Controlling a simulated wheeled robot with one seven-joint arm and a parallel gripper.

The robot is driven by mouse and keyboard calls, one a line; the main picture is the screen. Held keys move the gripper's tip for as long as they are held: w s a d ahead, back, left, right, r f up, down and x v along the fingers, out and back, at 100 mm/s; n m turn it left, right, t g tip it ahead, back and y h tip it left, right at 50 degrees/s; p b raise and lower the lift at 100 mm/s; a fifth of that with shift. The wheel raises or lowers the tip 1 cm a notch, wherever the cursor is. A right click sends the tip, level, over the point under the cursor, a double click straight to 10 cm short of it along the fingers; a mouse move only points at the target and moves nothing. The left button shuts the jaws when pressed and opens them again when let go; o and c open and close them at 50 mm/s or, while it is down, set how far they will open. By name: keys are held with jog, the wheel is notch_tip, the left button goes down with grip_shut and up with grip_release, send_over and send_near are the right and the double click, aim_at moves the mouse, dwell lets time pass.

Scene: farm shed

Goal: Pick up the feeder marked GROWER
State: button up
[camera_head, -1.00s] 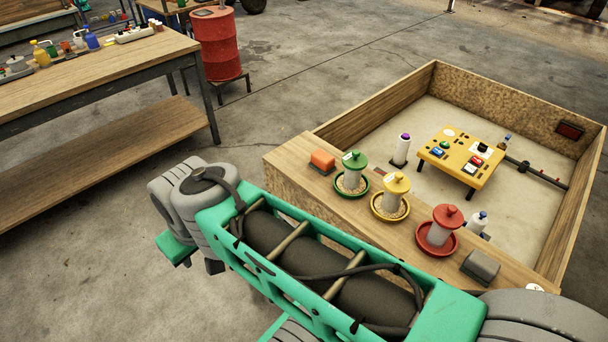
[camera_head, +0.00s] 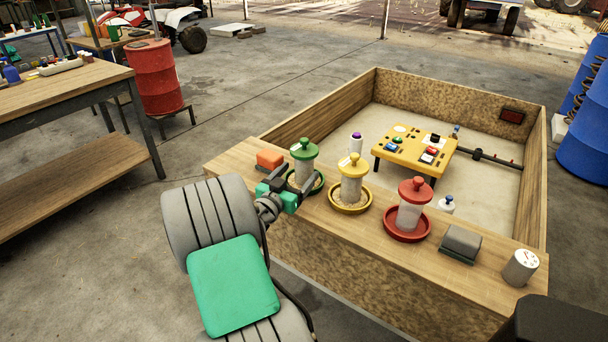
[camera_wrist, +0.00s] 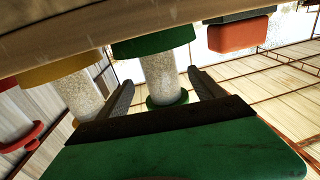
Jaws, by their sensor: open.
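Three feeders stand in a row on the wooden ledge: one with a green lid and tray (camera_head: 304,164), one yellow (camera_head: 352,182) and one red (camera_head: 410,208). No marking on them is readable, so I cannot tell which says GROWER. My gripper (camera_head: 284,186) is open just in front of the green feeder, at its left. In the wrist view, which looks upside down, the green feeder's pale cylinder (camera_wrist: 161,76) shows between my two dark fingers, apparently untouched. The yellow feeder (camera_wrist: 82,95) is left of the fingers there.
An orange block (camera_head: 269,159) lies left of the green feeder, close to my gripper. A grey block (camera_head: 461,242) and a white round canister (camera_head: 520,268) stand right of the red feeder. Behind the ledge (camera_head: 325,218), the pen holds a yellow table (camera_head: 415,148) and bottles.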

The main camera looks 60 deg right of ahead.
aim_at(304, 166)
jog(key=d, duration=0.5)
jog(key=shift+f+p, duration=0.15)
jog(key=shift+p, duration=0.2)
jog(key=shift+a, duration=0.1)
grip_shut()
